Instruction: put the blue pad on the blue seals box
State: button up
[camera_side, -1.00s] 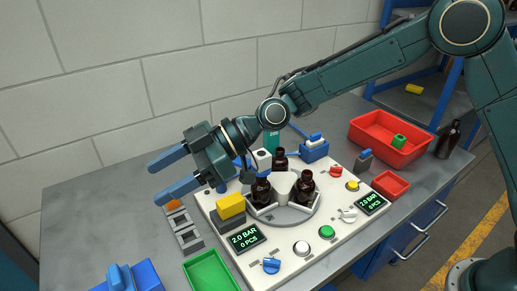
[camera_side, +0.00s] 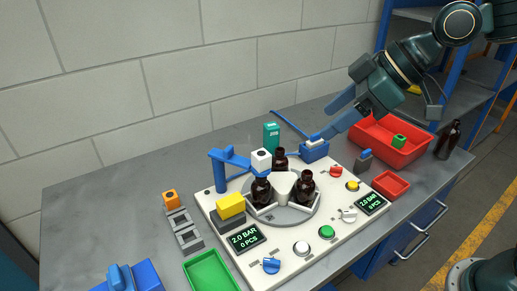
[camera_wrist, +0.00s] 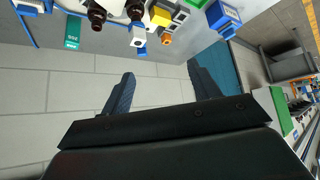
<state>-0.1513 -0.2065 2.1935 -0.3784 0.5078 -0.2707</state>
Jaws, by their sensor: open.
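My gripper (camera_side: 328,122) is open, at the right rear of the bench in the side view. In the wrist view its blue fingers (camera_wrist: 160,73) are spread with nothing between them, facing the wall. In the side view the lower fingertip overlaps a blue box with a pale top (camera_side: 314,150) at the panel's rear corner; I cannot tell whether they touch. A larger blue box (camera_side: 148,272) stands at the front left with a blue piece (camera_side: 118,277) on it. It also shows in the wrist view (camera_wrist: 222,15). I cannot tell which is the seals box or the pad.
A white panel (camera_side: 290,262) carries dark bottles (camera_side: 305,187) around a white hub, with a blue post and arm (camera_side: 220,170). A red bin (camera_side: 378,150) stands at the right, a teal box (camera_side: 271,137) behind. The left bench is largely clear.

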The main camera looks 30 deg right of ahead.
jog(key=s+d+f+m+h, duration=0.2)
jog(key=s+d+m+h, duration=0.3)
jog(key=s+d, duration=0.9)
jog(key=s+m, duration=0.2)
jog(key=m, duration=0.1)
jog(key=shift+f, duration=0.4)
